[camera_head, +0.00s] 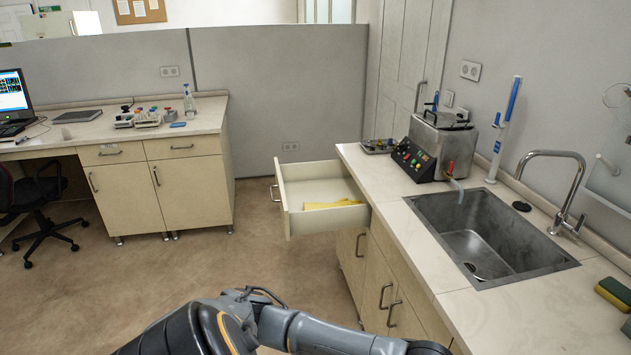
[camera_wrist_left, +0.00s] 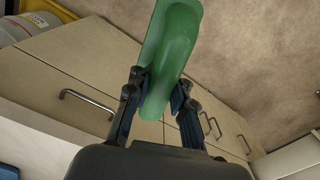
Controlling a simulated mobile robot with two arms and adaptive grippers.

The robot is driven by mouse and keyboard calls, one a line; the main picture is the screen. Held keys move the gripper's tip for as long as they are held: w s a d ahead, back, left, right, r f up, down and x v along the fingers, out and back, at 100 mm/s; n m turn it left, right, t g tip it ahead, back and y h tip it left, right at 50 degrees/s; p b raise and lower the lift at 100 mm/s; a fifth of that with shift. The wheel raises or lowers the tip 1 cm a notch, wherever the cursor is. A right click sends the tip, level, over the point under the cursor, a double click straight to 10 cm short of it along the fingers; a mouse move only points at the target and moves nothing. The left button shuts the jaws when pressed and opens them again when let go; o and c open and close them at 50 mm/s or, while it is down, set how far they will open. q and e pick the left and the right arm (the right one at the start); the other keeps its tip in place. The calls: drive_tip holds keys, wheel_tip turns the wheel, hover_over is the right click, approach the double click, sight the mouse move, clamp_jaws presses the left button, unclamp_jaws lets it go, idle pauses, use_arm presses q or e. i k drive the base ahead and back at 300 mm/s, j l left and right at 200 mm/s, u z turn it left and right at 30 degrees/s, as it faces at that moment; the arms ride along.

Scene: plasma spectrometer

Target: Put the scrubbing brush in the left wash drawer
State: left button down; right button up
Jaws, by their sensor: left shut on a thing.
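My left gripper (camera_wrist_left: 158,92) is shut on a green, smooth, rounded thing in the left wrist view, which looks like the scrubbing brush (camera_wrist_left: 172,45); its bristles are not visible. Both fingers touch its sides. The left wash drawer (camera_head: 330,219) is pulled open from the left end of the sink counter in the head view. A yellow cloth (camera_head: 333,204) lies inside it, and bare floor of the drawer shows around the cloth. The head view shows neither gripper, only part of my arm at the bottom. My right gripper is in no view.
The sink counter (camera_head: 385,188) holds a metal bath (camera_head: 440,147), a sink (camera_head: 487,235) with a tap, and a yellow-green sponge (camera_head: 614,292) at the right edge. Closed cabinet doors (camera_head: 378,284) are below. The floor (camera_head: 190,262) left of the open drawer is clear.

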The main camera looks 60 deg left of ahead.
sight(316, 192)
drive_tip(key=j, duration=0.6)
drive_tip(key=i+j+u, duration=0.1)
drive_tip(key=j, duration=1.15)
drive_tip(key=i+j+u, duration=0.1)
drive_tip(key=j, duration=0.5)
drive_tip(key=i+j, duration=0.1)
drive_tip(key=j, duration=0.5)
drive_tip(key=i+j, duration=0.1)
drive_tip(key=j, duration=0.35)
drive_tip(key=i+j+u, duration=0.1)
drive_tip(key=j, duration=0.3)
drive_tip(key=i+j, duration=0.15)
drive_tip(key=j, duration=0.3)
drive_tip(key=i, duration=0.8)
drive_tip(key=j+u, duration=0.05)
